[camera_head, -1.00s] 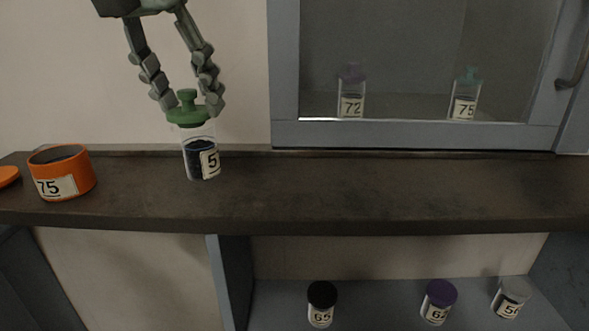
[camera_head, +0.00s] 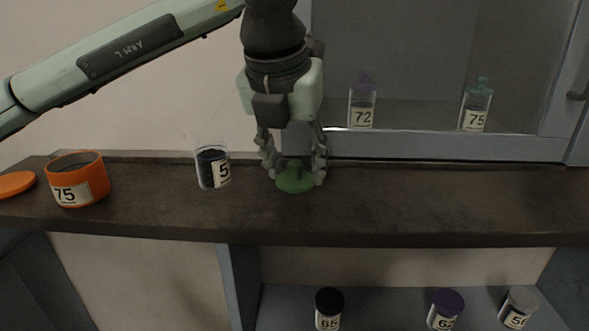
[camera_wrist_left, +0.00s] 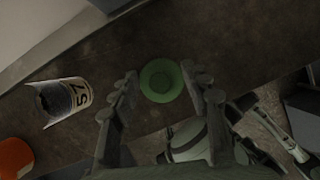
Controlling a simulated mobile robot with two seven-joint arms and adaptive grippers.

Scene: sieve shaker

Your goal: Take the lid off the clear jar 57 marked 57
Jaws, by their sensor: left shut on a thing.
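The clear jar 57 (camera_head: 213,170) stands upright and open on the dark counter, with dark contents and its label partly turned away. My left gripper (camera_head: 293,170) points down and is shut on the lid. In the left wrist view the lid (camera_wrist_left: 161,80) shows between the fingers. My right gripper is not identifiable in either view.
An orange container marked 75 (camera_head: 88,180) stands open at the left, beside an orange lid (camera_head: 15,184). Jars 72 (camera_head: 362,108) and 75 (camera_head: 476,110) stand in the cabinet behind. Several lidded jars sit on the lower shelf. The counter to the right is clear.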

